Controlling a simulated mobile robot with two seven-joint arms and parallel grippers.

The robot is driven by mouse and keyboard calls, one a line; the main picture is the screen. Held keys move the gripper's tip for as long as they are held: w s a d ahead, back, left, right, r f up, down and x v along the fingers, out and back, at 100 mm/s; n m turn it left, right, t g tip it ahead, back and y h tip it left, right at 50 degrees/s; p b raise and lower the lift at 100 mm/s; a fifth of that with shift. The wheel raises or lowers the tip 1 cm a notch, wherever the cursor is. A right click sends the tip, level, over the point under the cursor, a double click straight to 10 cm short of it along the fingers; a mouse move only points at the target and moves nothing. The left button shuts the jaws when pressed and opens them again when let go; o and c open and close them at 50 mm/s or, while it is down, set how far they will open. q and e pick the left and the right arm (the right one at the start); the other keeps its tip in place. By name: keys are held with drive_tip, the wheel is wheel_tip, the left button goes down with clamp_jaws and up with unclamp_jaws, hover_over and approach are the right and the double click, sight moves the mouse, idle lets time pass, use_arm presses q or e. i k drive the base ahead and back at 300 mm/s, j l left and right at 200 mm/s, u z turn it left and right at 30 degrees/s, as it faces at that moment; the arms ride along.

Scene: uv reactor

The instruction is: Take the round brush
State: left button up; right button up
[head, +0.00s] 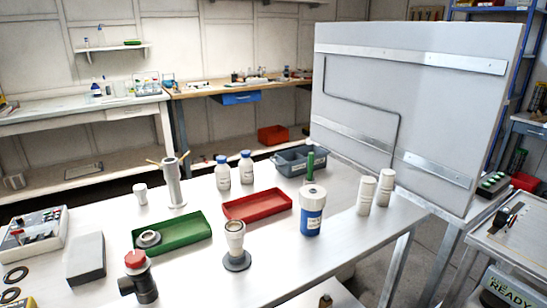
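I cannot pick out a round brush with certainty. A slim green upright piece (310,164) stands behind the white-lidded blue jar (312,215), in front of the grey bin. Its lower end is hidden, and I cannot tell whether it is a brush. A small brownish object (325,301) is cut off by the bottom edge and too little shows to name it. Neither of my grippers is in view.
The white table carries a green tray (198,232), a red tray (233,212), a grey bin (290,165), white bottles and a grey stand (173,185). A red-topped black fitting (140,279) stands in front. A large grey panel (440,85) rises at the right.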

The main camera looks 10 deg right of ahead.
sight(310, 158)
drive_tip(key=l+u, duration=0.95)
drive_tip(key=i, duration=0.05)
